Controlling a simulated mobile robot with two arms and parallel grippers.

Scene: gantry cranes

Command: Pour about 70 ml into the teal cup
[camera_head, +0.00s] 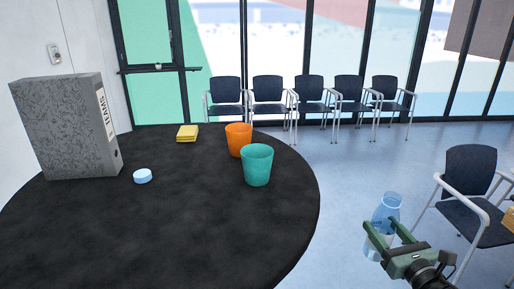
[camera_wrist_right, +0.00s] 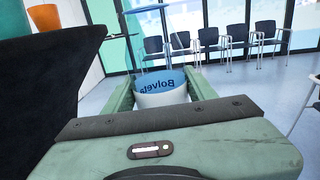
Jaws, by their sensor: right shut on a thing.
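The teal cup (camera_head: 257,165) stands upright on the round black table (camera_head: 200,230), near its right edge. My right gripper (camera_head: 388,240) is shut on a clear blue bottle (camera_head: 386,212), held nearly upright off the table's right side, well apart from the cup. The bottle's mouth is open at the top in the head view. In the right wrist view the bottle (camera_wrist_right: 162,88) sits between the fingers, with a label reading "Bolvets" or similar. A bit of the teal cup (camera_wrist_right: 12,18) shows at the upper left there. My left gripper is not in view.
An orange cup (camera_head: 238,139) stands just behind the teal cup. A light blue cap (camera_head: 143,176), yellow pads (camera_head: 187,132) and a grey binder (camera_head: 70,130) are on the table's left part. Several chairs (camera_head: 308,92) line the windows; another chair (camera_head: 470,195) stands at the right.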

